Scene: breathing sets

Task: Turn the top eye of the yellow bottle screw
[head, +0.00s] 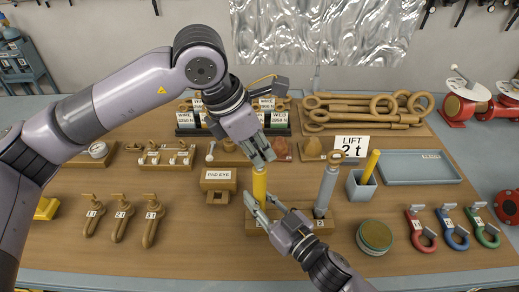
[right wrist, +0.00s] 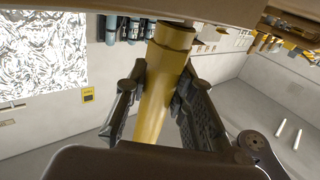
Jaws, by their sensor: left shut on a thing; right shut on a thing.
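The yellow bottle screw (head: 260,184) stands upright in a wooden stand (head: 323,228) at the middle of the table. My left gripper (head: 262,160) comes down from above and is shut at its top; the top eye is hidden by the fingers. My right gripper (head: 261,204) is shut around the lower part of the yellow body from the front. In the right wrist view, the yellow body (right wrist: 158,95) runs between the two dark fingers of my right gripper (right wrist: 155,105). The lower end of the screw is hidden in the head view.
A grey bottle screw (head: 326,188) stands close on the right, beside a grey cup (head: 361,188) with a yellow stick. A PAD EYE block (head: 218,181) is on the left. A round green-topped tin (head: 375,236) and coloured shackles (head: 454,230) lie front right. A grey tray (head: 420,168) is empty.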

